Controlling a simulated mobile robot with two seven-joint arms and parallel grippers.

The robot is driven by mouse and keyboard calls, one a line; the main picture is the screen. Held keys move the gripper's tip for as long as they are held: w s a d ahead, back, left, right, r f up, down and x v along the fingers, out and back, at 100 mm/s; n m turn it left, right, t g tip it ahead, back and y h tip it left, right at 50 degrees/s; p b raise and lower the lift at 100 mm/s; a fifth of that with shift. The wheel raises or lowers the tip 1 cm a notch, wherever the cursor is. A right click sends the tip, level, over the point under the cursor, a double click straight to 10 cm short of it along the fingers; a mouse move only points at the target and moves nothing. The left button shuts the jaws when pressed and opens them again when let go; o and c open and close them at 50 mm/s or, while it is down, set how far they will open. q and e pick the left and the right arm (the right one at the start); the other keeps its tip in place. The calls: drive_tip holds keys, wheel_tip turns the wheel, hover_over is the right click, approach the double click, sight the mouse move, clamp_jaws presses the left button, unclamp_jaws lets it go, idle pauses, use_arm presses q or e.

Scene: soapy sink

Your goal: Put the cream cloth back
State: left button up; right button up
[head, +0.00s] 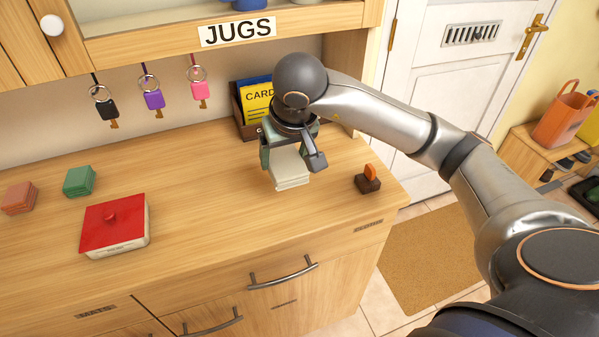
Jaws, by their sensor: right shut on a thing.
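The cream cloth (289,168) is a small folded, layered stack under my right gripper (290,156) at the right part of the wooden counter. My right gripper points down and is shut on the cream cloth, with a finger on either side of it. The cloth is at or just above the counter top; I cannot tell whether it touches. Its upper part is partly hidden by the gripper. A green folded cloth (79,181) and a terracotta folded cloth (19,197) lie at the left of the counter. My left gripper is not in view.
A red-lidded cream box (115,226) stands front left. A wooden card rack (239,124) stands behind my gripper. A dark block with an orange piece (369,180) sits to its right, near the counter's edge. Keys (152,97) hang above. The counter's middle is clear.

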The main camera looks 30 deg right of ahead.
sight(298, 162)
drive_tip(key=d+f, duration=0.1)
drive_tip(key=w+d+f, duration=0.1)
drive_tip(key=f, duration=0.1)
drive_tip(key=d+f, duration=0.2)
drive_tip(key=shift+w+f, duration=0.1)
drive_tip(key=shift+w, duration=0.25)
drive_tip(key=f, duration=0.3)
drive_tip(key=shift+w+d, duration=0.1)
drive_tip(key=shift+d, duration=0.2)
drive_tip(key=shift+f, duration=0.4)
drive_tip(key=shift+f, duration=0.2)
drive_tip(key=o, duration=1.2)
drive_tip(key=shift+c, duration=0.2)
drive_tip(key=shift+r, duration=0.1)
